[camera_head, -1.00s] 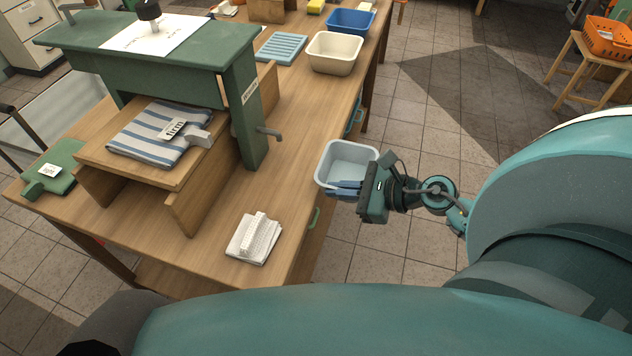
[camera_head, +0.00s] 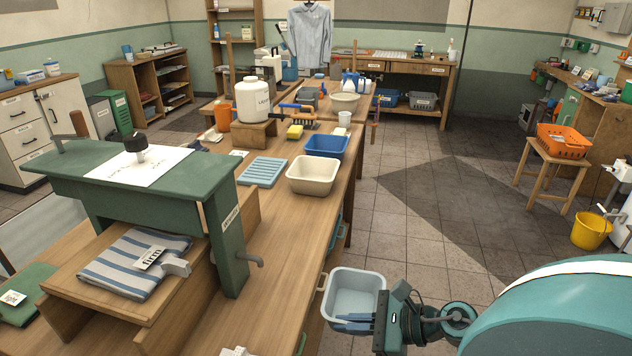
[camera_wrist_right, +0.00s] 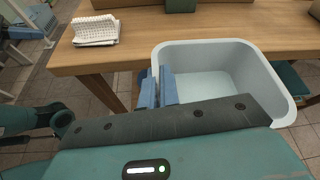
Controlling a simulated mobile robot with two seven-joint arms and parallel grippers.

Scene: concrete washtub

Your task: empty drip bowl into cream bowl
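The drip bowl, a pale blue-grey square basin (camera_head: 357,294), is at the right front edge of the wooden bench, over the floor side, and looks level. My right gripper (camera_head: 357,323) has its blue fingers at the bowl's near wall. In the right wrist view the fingers (camera_wrist_right: 158,89) straddle the wall of the bowl (camera_wrist_right: 215,72), one inside and one outside. Whether liquid lies in it I cannot tell. The cream bowl (camera_head: 313,174) stands on the bench farther back, near the right edge, and looks empty. My left gripper is out of view.
A blue bowl (camera_head: 326,146) stands just behind the cream bowl, a ribbed blue tray (camera_head: 263,171) to its left. The green press (camera_head: 229,235) stands on the bench at left. Drawer handles (camera_head: 322,281) jut from the bench side.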

